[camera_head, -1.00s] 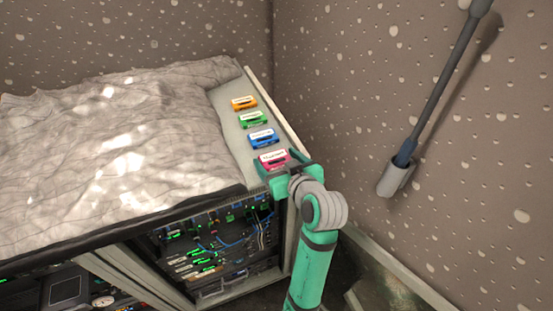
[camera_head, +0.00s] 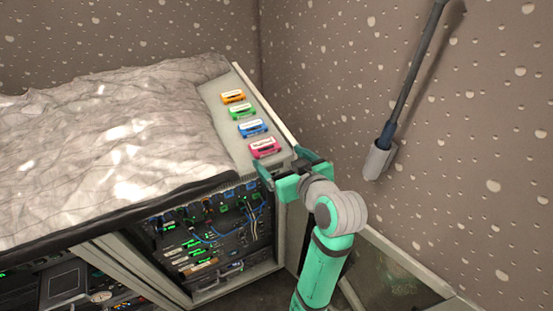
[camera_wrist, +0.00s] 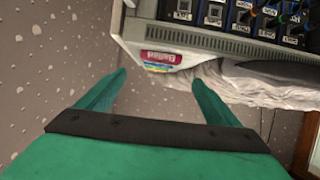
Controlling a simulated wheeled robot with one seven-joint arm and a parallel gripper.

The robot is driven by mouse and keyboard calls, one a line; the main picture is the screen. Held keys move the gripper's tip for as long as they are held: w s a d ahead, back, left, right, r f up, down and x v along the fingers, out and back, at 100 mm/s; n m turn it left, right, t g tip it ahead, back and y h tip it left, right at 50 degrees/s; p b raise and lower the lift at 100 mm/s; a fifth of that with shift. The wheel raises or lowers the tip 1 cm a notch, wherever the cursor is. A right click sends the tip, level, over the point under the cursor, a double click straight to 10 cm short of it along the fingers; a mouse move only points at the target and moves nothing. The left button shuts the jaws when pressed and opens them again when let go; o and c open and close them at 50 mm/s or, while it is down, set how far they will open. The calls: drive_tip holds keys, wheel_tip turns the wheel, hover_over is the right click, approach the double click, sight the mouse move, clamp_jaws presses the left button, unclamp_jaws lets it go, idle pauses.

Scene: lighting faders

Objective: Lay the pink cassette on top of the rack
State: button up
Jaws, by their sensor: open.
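The pink cassette (camera_head: 264,147) lies flat on the pale top of the rack (camera_head: 226,122), nearest the front end of a row of cassettes. Its label faces up. It also shows in the wrist view (camera_wrist: 163,57), beyond and between my fingertips. My gripper (camera_head: 286,160) is open and empty, just off the front edge of the rack top, apart from the cassette. In the wrist view my gripper (camera_wrist: 159,80) has its two green fingers spread with nothing between them.
Orange (camera_head: 233,96), green (camera_head: 242,111) and blue (camera_head: 252,128) cassettes lie behind the pink one. A crumpled pale cloth (camera_head: 110,140) covers the surface to the left. A grey holder with a dark rod (camera_head: 380,158) is on the right wall. Lit equipment fills the rack front.

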drive_tip(key=s+f+m+t+h, duration=0.1)
drive_tip(key=s+f+m+h, duration=0.15)
drive_tip(key=s+f, duration=0.65)
drive_tip(key=s+f+m+t+h, duration=0.15)
drive_tip(key=s+f+m, duration=0.25)
drive_tip(key=s+f, duration=0.55)
drive_tip(key=s+a+f+n+h, duration=0.1)
drive_tip(key=s+a, duration=0.1)
drive_tip(key=s, duration=1.8)
drive_tip(key=shift+s+a+n+h, duration=0.2)
drive_tip(key=shift+s+n+h, duration=0.1)
drive_tip(key=shift+n+h, duration=0.1)
